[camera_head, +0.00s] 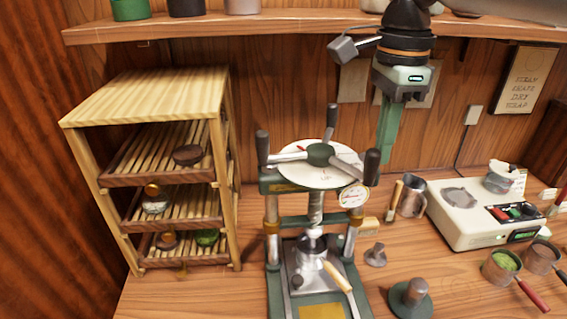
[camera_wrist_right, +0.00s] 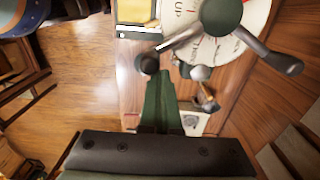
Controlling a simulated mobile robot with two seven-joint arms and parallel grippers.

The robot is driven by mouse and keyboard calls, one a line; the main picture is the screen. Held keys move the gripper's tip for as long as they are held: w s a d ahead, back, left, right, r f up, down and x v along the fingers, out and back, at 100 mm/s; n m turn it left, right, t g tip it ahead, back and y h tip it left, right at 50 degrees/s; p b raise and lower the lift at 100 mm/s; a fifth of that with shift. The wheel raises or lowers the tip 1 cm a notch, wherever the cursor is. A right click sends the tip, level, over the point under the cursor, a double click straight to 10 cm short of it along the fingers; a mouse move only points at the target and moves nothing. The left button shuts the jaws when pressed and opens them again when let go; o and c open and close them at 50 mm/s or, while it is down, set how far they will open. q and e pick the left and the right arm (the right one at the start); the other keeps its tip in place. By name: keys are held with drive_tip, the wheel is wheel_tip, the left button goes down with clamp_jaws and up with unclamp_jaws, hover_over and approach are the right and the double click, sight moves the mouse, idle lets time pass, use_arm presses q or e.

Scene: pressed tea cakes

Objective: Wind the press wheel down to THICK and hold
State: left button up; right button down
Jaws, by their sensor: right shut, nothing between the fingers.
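The press (camera_head: 272,215) stands at the middle of the bench. Its wheel has a green hub (camera_head: 320,154) and spokes ending in dark knobs, above a white dial (camera_head: 310,178). In the right wrist view the hub (camera_wrist_right: 221,15) is at the top, and "UP" is readable on the dial (camera_wrist_right: 193,22). My right gripper (camera_head: 386,165) points down with its fingers shut and empty, beside the wheel's right knob (camera_head: 371,166). In the right wrist view a knob (camera_wrist_right: 148,63) is close to the fingertips (camera_wrist_right: 161,76); contact is unclear. My left gripper is not in view.
A wooden rack (camera_head: 150,95) with slatted shelves stands left. A shelf (camera_head: 290,27) runs behind, above the press. A metal jug (camera_head: 411,197), a scale (camera_head: 466,228) and green-powder cup (camera_head: 501,265) are right. A tamper-like piece (camera_head: 410,297) stands at front.

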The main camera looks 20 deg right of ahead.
sight(370, 153)
drive_tip(key=shift+a, duration=0.1)
drive_tip(key=shift+s+a, duration=0.3)
drive_tip(key=shift+a, duration=0.5)
drive_tip(key=shift+s+a, duration=0.3)
drive_tip(key=shift+a, duration=0.5)
drive_tip(key=shift+a, duration=1.7)
